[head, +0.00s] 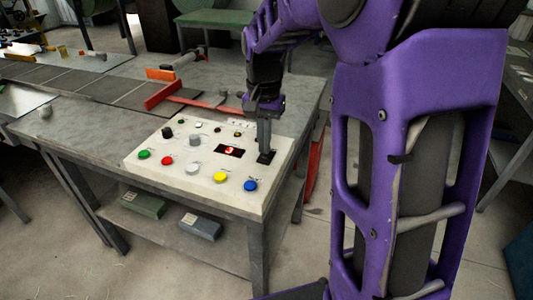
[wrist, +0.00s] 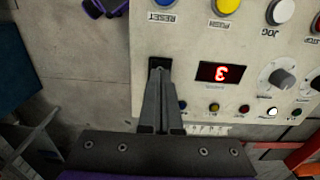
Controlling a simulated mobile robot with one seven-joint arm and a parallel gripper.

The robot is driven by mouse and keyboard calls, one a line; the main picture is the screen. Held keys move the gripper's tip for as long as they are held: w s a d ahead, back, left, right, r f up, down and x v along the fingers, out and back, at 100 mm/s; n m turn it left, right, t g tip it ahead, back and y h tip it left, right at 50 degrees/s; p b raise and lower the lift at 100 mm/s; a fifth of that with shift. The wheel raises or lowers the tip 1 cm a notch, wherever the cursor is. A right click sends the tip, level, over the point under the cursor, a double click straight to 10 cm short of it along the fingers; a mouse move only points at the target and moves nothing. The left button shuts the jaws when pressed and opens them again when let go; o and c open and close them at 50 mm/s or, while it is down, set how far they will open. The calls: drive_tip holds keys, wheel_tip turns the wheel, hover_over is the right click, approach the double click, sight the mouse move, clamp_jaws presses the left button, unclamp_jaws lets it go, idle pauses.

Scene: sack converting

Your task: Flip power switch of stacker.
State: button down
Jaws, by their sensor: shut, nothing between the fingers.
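The stacker's cream control panel (head: 205,190) lies on the near end of the grey table; it also shows in the wrist view (wrist: 206,40). A black switch (head: 271,158) sits near its right edge, beside a display (head: 230,151) with a red digit. In the wrist view the switch (wrist: 161,64) is partly covered by my fingertips. My gripper (head: 264,146) points down at the switch, shut and empty. Its fingertips (wrist: 160,74) are at or just over the switch. I cannot tell whether they touch it, or which way the switch is set.
The panel also carries green, red, grey, yellow and blue (head: 250,185) buttons, black and grey knobs, and small lamps. A red guide bar (head: 165,95) and conveyor plates (head: 55,77) lie behind it. Two boxes (head: 200,226) rest on the lower shelf. Floor right of the table is clear.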

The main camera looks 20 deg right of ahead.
sight(264, 157)
drive_tip(key=shift+f+b, duration=0.6)
drive_tip(key=shift+f, duration=0.3)
idle(0.4)
drive_tip(key=shift+r, duration=0.1)
wheel_tip(264, 157, up, 5)
drive_tip(key=p, duration=0.4)
drive_tip(key=shift+r, duration=0.9)
